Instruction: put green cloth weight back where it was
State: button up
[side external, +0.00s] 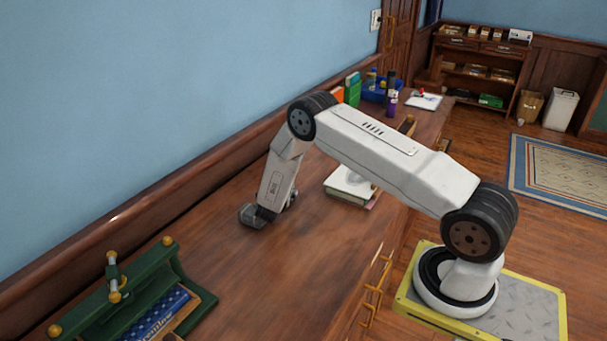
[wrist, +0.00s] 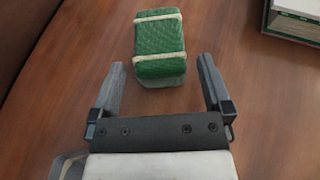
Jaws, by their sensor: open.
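The green cloth weight (wrist: 160,45) lies on the wooden counter in the wrist view, just ahead of my gripper. It is a green textured block with two pale bands across it and a greyish lower end. My gripper (wrist: 160,85) is open, with one finger to each side of the weight's near end and the space between them empty. In the side external view my gripper (side external: 256,215) is low over the counter, near the wall. The weight cannot be made out there; my gripper and arm likely hide it.
A stack of books (side external: 350,184) lies behind my arm; its edge shows in the wrist view (wrist: 293,20). A green rack (side external: 130,300) with a blue item stands at the front left. Bottles and a blue bin (side external: 378,92) stand farther back. The counter (side external: 220,275) before my gripper is clear.

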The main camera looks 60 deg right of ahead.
jog(key=v, duration=0.9)
dwell(0.4)
jog(key=shift+s+r+m+g, duration=0.3)
jog(key=shift+s+r+m, duration=0.05)
jog(key=shift+s+m, duration=0.15)
jog(key=s+a+r+m+g+y, duration=0.1)
jog(key=s+a+r+m+y, duration=0.5)
jog(key=s+a+r+m, duration=0.1)
jog(key=s+a+r+m+y, duration=0.6)
jog(key=s+a+m, duration=0.3)
jog(key=s+m, duration=0.3)
jog(key=r+m, duration=0.1)
jog(key=m, duration=0.1)
jog(key=shift+s+r+m+g, duration=0.15)
jog(key=shift+r+m+g, duration=0.15)
jog(key=shift+g, duration=0.1)
